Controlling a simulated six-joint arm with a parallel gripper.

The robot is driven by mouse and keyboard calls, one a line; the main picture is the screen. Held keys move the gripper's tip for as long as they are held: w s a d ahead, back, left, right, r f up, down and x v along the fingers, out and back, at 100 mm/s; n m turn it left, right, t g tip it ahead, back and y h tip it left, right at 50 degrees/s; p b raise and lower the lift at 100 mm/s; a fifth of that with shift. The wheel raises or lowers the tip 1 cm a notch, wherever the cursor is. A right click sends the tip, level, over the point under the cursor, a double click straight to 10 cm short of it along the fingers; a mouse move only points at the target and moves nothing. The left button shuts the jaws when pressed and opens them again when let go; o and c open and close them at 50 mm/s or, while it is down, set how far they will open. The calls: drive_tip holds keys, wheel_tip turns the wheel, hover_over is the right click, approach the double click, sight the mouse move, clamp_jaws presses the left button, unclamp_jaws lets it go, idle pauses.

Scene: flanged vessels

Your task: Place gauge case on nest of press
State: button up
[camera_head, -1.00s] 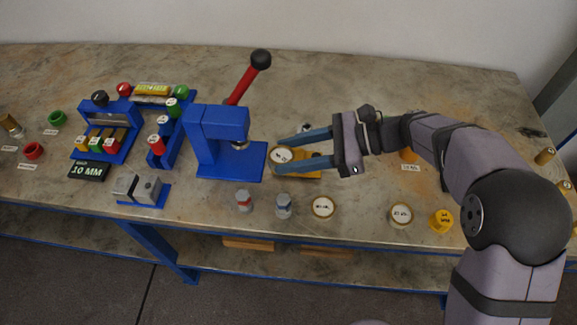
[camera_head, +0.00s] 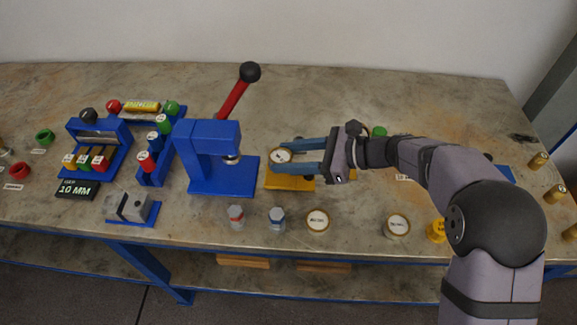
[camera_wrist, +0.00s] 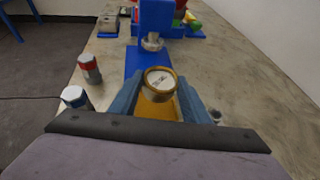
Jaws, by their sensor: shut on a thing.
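The gauge case (camera_head: 281,156) is a round brass-coloured ring with a white dial. My gripper (camera_head: 283,157) is shut on it and holds it dial up, just right of the press. In the wrist view the case (camera_wrist: 160,80) sits between my two blue fingers, with the press straight ahead. The press (camera_head: 208,138) is blue, with a red lever ending in a black ball. Its blue base (camera_head: 222,180) extends toward the case, and a metal ram hangs over it. I cannot make out the nest clearly under the ram.
A yellow plate (camera_head: 290,184) lies below my gripper. Blue racks (camera_head: 100,145) and a grey block fixture (camera_head: 130,207) are left of the press.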

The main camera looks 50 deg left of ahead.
drive_tip(key=shift+f, duration=2)
drive_tip(key=o, duration=1.2)
drive_tip(key=shift+f, duration=0.1)
drive_tip(key=v, duration=1)
drive_tip(key=shift+w+d+r+b, duration=0.2)
drive_tip(key=shift+d+b, duration=0.05)
drive_tip(key=shift+b, duration=0.15)
drive_tip(key=shift+w+d+r, duration=0.25)
drive_tip(key=shift+w+d, duration=0.1)
drive_tip(key=shift+d, duration=0.2)
